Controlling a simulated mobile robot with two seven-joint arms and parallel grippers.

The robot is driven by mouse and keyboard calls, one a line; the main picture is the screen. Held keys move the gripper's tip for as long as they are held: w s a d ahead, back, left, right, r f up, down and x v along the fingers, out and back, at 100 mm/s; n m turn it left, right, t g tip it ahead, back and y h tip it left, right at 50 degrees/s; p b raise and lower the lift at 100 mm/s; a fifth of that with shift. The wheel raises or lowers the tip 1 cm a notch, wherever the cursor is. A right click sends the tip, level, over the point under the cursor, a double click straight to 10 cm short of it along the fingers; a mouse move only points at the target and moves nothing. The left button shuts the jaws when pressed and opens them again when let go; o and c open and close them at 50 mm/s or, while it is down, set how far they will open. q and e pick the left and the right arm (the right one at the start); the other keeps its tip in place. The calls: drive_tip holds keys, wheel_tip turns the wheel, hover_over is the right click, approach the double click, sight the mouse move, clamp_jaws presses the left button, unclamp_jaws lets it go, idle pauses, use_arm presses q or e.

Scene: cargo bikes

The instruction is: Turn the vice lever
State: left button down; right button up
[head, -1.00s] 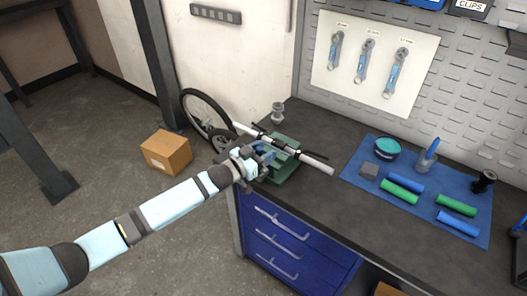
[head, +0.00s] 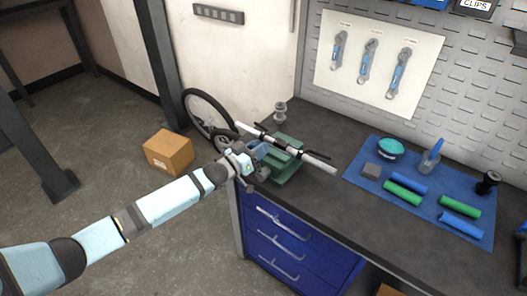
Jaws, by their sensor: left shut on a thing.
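The green vice (head: 285,165) stands on the workbench's left front corner. A white tube with black parts (head: 318,163) lies across the vice and appears held in it. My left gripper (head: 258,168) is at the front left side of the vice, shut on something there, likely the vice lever. The lever itself is hidden by the gripper and too small to make out. My right gripper is not in view.
A blue mat (head: 352,174) on the bench holds green and blue rolls, a teal tin (head: 390,149) and a grey block. A bicycle wheel (head: 207,113) stands behind the vice. A cardboard box (head: 168,151) sits on the floor. Blue drawers (head: 285,240) are below.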

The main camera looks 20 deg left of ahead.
use_arm(q)
drive_tip(key=w+a+f+n+t+b, duration=0.2)
drive_tip(key=a+n+b, duration=0.3)
drive_tip(key=n, duration=0.4)
drive_tip(key=shift+a+f+y+b, duration=0.2)
drive_tip(key=shift+f+y+b, duration=0.15)
drive_tip(key=shift+f, duration=0.5)
drive_tip(key=c, duration=1)
unclamp_jaws()
drive_tip(key=shift+s, duration=0.1)
drive_tip(key=b+v, duration=0.1)
drive_tip(key=v, duration=1.2)
drive_tip(key=shift+s+a+f, duration=0.25)
drive_tip(key=shift+s, duration=0.05)
